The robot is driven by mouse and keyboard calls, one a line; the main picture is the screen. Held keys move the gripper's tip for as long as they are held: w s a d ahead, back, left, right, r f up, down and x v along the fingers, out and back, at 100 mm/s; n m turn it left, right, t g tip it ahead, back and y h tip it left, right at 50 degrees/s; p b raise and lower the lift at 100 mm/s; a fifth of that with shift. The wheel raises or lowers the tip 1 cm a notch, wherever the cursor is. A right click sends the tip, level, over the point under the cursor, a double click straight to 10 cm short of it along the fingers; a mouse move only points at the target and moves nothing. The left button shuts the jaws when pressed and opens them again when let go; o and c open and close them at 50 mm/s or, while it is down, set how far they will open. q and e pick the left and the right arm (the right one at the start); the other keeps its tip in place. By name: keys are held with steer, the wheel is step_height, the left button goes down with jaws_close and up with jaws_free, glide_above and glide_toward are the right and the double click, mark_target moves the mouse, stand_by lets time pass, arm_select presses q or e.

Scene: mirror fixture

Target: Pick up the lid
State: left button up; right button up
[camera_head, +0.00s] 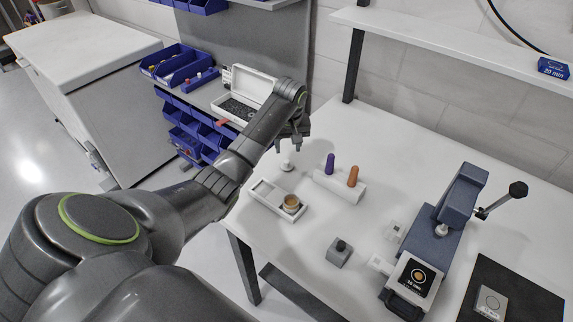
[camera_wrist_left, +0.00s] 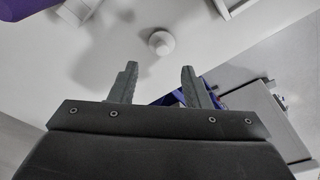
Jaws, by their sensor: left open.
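A small white round piece with a narrow top (camera_head: 287,163), which looks like the lid, stands on the white table behind the tray. In the left wrist view the same lid (camera_wrist_left: 161,42) shows as a pale disc beyond the fingertips, roughly centred between them. My left gripper (camera_head: 289,148) is above the lid, pointing down, with its fingers apart. It also shows in the left wrist view (camera_wrist_left: 159,69), with nothing between the fingers. The exact height gap to the lid is hard to tell. My right gripper is out of view.
A white tray (camera_head: 262,188) holds a brown round jar (camera_head: 291,203). A white holder (camera_head: 340,190) bears a purple peg (camera_head: 331,163) and an orange peg (camera_head: 352,176). A blue press (camera_head: 441,220) stands at right. An open white case (camera_head: 252,83) and blue bins (camera_head: 187,122) lie behind.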

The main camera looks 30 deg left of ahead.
mark_target(287, 161)
arm_select(q)
steer(key=shift+f, duration=0.4)
steer(key=shift+w+a+f+p, duration=0.1)
steer(key=shift+f+p, duration=0.3)
steer(key=shift+f, duration=0.2)
steer(key=f+p, duration=0.1)
steer(key=f, duration=0.2)
steer(key=shift+a+f, duration=0.15)
steer(key=shift+a, duration=0.05)
steer(key=shift+f, duration=0.45)
steer(key=shift+w, duration=0.1)
jaws_close()
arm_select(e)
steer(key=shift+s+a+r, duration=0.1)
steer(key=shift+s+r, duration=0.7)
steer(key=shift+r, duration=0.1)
